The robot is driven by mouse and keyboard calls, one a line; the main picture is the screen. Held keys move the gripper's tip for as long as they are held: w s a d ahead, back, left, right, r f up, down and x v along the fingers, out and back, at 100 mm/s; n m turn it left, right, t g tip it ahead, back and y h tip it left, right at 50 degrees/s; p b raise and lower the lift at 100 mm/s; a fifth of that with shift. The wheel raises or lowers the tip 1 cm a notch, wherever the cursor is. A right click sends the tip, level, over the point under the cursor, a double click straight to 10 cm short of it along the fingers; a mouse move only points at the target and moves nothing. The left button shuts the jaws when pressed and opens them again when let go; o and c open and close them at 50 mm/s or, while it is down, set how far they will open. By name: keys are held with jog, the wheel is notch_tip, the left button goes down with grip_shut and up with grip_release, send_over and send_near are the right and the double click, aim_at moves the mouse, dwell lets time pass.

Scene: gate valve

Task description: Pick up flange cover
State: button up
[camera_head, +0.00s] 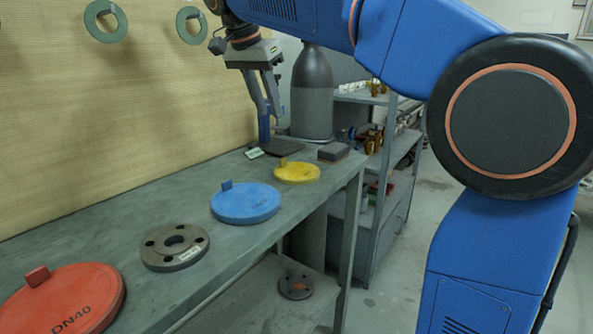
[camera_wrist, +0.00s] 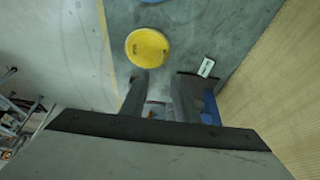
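Three disc-shaped covers with raised tabs lie flat on the grey workbench (camera_head: 150,200): a red one marked DN40 (camera_head: 68,300), a blue one (camera_head: 246,203) and a smaller yellow one (camera_head: 298,173). In the wrist view the yellow cover (camera_wrist: 147,48) lies ahead of the fingertips, and the blue one shows only at the top edge. My gripper (camera_head: 266,112) hangs above the far end of the bench, beyond the yellow cover. Its fingers (camera_wrist: 161,80) are apart with nothing between them.
A bare metal flange (camera_head: 174,246) lies between red and blue covers. A blue upright object (camera_head: 264,128) stands below my gripper; a grey cylinder (camera_head: 312,95) stands behind. A dark block (camera_head: 334,151) lies near the bench edge. Green rings (camera_head: 106,21) hang on the wall.

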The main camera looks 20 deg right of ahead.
send_over(282, 159)
jog(key=s+a, duration=0.1)
jog(key=s, duration=0.1)
jog(key=f, duration=0.9)
jog(key=shift+w+f, duration=0.25)
jog(key=shift+w+a+x, duration=0.1)
jog(key=shift+x, duration=0.8)
jog(key=shift+w+a+x, duration=0.1)
jog(key=shift+x, duration=0.8)
jog(key=shift+w+a+x, duration=0.1)
jog(key=shift+a+x, duration=0.05)
jog(key=shift+x, duration=0.75)
jog(key=shift+c, duration=0.7)
grip_shut()
